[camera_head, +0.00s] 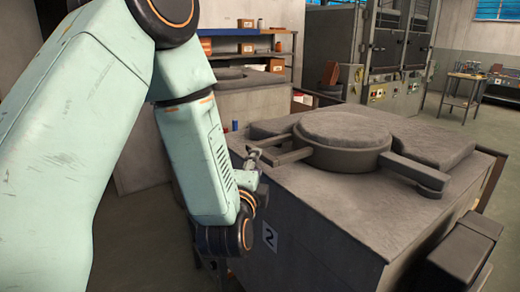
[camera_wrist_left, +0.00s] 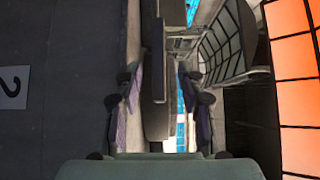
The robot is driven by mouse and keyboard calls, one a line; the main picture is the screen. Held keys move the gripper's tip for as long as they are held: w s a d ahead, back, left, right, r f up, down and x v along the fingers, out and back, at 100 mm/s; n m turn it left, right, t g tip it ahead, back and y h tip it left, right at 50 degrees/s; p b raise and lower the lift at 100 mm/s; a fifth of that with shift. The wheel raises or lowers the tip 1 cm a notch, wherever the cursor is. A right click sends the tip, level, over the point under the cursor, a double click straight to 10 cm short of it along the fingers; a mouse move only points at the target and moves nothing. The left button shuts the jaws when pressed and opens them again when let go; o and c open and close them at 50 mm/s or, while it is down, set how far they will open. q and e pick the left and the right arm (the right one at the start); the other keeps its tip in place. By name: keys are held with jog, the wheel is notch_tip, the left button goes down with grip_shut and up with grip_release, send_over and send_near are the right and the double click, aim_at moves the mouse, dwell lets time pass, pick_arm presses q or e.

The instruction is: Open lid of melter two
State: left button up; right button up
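Melter two (camera_head: 300,225) is a grey block with a "2" plate on its front; the plate also shows at the left of the left wrist view (camera_wrist_left: 12,88). Its round grey lid (camera_head: 345,128) lies flat and closed on top. A bar handle (camera_head: 287,156) sticks out from the lid's left side. My left gripper (camera_head: 258,157) is at the handle's outer end. In the left wrist view its fingers (camera_wrist_left: 158,105) are spread, with a dark bar (camera_wrist_left: 155,65), seemingly the handle, between them and gaps on both sides. My right gripper is out of view.
A hinge-like arm (camera_head: 415,170) sits at the lid's right. Another grey melter (camera_head: 235,100) and shelves with boxes (camera_head: 247,48) stand behind. Tall cabinets (camera_head: 395,50) and a tool table (camera_head: 465,78) are at the back right. Dark boxes (camera_head: 465,250) adjoin the melter's right front.

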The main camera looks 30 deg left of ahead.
aim_at(261, 158)
pick_arm(q)
jog(key=x, duration=0.3)
jog(key=p+x, duration=0.1)
jog(key=x, duration=0.1)
jog(key=shift+w+d, duration=0.15)
jog(key=shift+w, duration=0.15)
jog(key=shift+w+a, duration=0.4)
jog(key=shift+d, duration=0.2)
jog(key=shift+c, duration=0.3)
jog(key=shift+a+f, duration=0.1)
grip_shut()
